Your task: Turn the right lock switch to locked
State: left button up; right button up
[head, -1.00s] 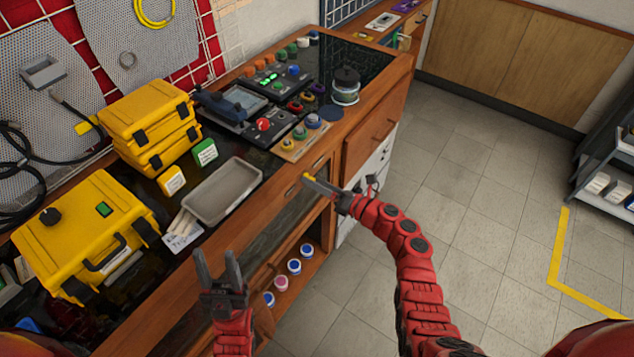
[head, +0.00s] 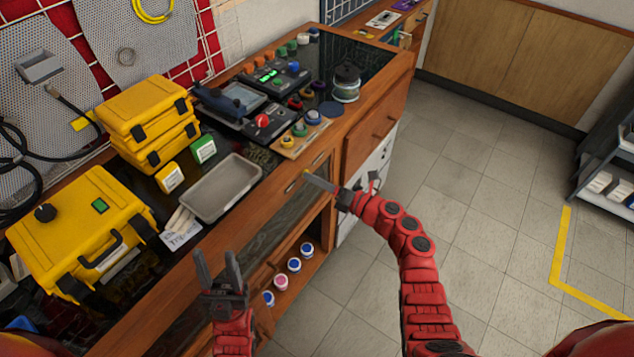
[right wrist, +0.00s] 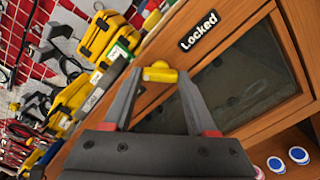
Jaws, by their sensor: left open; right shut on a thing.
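The right lock switch is a small yellow knob (right wrist: 160,74) on the wooden cabinet front, above a dark glass door. My right gripper (right wrist: 163,80) is shut on it, one finger on each side in the right wrist view. A black "Locked" label (right wrist: 198,31) is up and to the right of the knob there. In the head view the right gripper (head: 308,180) reaches the cabinet front from the right; its fingers mostly hide the knob. My left gripper (head: 217,262) is open and empty in front of the bench.
The bench top holds yellow cases (head: 85,235), a grey tray (head: 222,188) and control panels with coloured knobs (head: 275,120). Blue- and pink-capped jars (head: 294,264) stand on the open lower shelf.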

jog(key=m+p, duration=0.7)
jog(key=m, duration=0.9)
jog(key=shift+m, duration=0.4)
dwell(0.3)
jog(key=o, duration=1.4)
jog(key=shift+c, duration=0.2)
